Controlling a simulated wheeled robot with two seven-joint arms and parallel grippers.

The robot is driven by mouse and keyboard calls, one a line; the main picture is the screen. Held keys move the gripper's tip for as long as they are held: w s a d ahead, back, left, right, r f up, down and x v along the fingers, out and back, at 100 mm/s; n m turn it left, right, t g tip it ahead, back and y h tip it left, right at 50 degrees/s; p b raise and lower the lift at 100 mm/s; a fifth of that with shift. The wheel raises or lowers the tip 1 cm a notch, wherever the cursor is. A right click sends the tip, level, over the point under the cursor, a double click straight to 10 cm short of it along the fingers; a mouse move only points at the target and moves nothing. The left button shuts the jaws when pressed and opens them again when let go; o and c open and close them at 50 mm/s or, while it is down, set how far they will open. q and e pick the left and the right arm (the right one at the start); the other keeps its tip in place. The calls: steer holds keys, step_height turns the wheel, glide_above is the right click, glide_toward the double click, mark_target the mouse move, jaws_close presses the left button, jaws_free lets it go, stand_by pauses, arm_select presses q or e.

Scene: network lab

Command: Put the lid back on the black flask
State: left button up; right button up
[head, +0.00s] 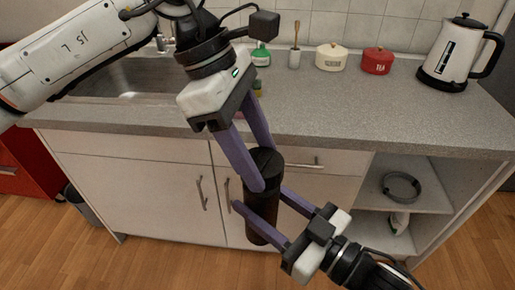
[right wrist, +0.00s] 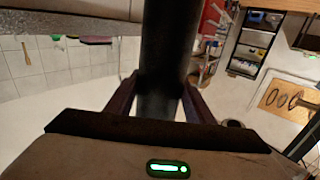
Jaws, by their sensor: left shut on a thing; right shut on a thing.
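The black flask (head: 258,226) stands upright in the air in front of the counter. My right gripper (head: 261,199) is shut on its body from the lower right. In the right wrist view the flask (right wrist: 168,50) rises as a dark cylinder between the purple fingers. The dark lid (head: 266,157) is at the top of the flask, between the fingers of my left gripper (head: 265,170), which comes from above. Lid and flask look in line. The left fingers hide part of the join, so I cannot tell whether the lid is seated.
The grey counter (head: 330,110) lies behind. On it stand a kettle (head: 455,55), a red tea tin (head: 377,61), a cream pot (head: 331,57) and a green-white bottle (head: 261,56). A sink (head: 130,80) is at left. Cabinet doors (head: 150,195) are close behind the flask.

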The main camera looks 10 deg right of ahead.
arm_select(q)
steer(key=m+g, duration=0.1)
steer(key=m, duration=0.2)
steer(key=m+y, duration=0.1)
steer(key=m, duration=0.2)
steer(key=shift+w+d+g+y, duration=0.2)
steer(key=shift+g+y, duration=0.1)
steer(key=shift+g, duration=0.1)
steer(key=m+y, duration=0.1)
steer(key=m, duration=0.2)
steer(key=m+y, duration=0.1)
steer(key=m, duration=0.1)
steer(key=shift+d+m+g, duration=0.2)
steer(key=shift+m+g, duration=0.2)
steer(key=m+y, duration=0.2)
steer(key=m, duration=0.3)
steer(key=shift+d+m, duration=0.1)
steer(key=shift+m, duration=0.2)
steer(key=m+y, duration=0.1)
steer(key=m, duration=0.1)
steer(key=m+t+y, duration=0.1)
steer(key=m, duration=0.2)
steer(key=shift+f, duration=0.1)
steer(key=o, duration=1)
steer(key=shift+d, duration=0.1)
